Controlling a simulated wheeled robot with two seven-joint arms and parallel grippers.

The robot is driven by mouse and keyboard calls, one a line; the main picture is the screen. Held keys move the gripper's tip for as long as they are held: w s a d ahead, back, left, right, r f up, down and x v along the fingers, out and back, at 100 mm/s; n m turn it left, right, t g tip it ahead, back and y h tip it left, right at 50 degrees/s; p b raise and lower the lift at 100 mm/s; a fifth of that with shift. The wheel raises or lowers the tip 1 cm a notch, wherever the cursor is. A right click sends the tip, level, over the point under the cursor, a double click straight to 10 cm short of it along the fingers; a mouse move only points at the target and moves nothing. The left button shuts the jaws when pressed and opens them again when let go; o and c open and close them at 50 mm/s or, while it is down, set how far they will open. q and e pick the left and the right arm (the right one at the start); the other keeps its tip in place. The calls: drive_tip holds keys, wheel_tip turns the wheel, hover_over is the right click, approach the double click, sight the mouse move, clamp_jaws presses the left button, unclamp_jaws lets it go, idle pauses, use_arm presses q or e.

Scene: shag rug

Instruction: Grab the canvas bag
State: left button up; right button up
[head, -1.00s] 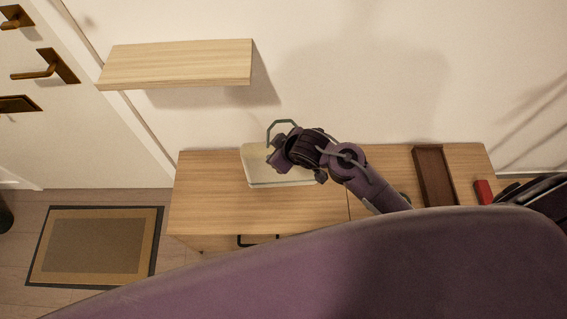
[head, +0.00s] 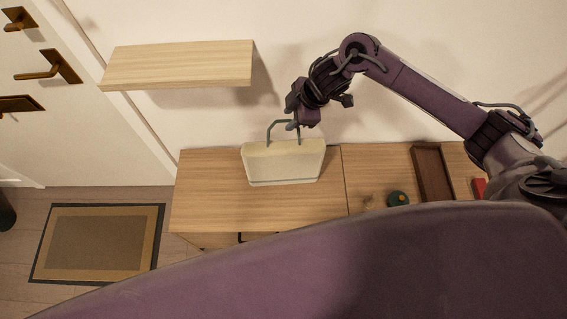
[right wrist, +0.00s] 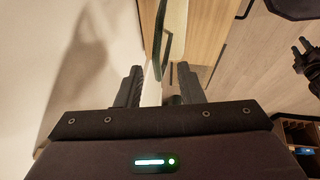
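The canvas bag (head: 285,165) is cream with a thin dark green handle (head: 270,130). It rests on the left part of the wooden cabinet top, handle at its upper edge. My right gripper (head: 303,118) is just above the bag, at the right side of the handle. In the right wrist view, the right gripper's fingers (right wrist: 160,85) stand apart, with the green handle (right wrist: 163,30) and a pale strip of bag showing between them. I cannot tell whether they touch the handle. A small dark pronged shape, likely my left gripper (right wrist: 304,58), shows at the right wrist view's edge.
The wooden cabinet (head: 205,195) also holds a brown tray (head: 432,175), a red item (head: 479,187) and a small dark green round object (head: 398,198). A wall shelf (head: 178,65) hangs up left. A doormat (head: 95,243) lies on the floor. My own purple body hides the cabinet's front.

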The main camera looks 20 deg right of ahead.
sight(288, 120)
drive_tip(key=x, duration=0.5)
drive_tip(key=shift+w+d+f+p, duration=0.1)
drive_tip(key=shift+w+f+p, duration=0.15)
drive_tip(key=shift+p, duration=0.15)
clamp_jaws()
idle(1.0)
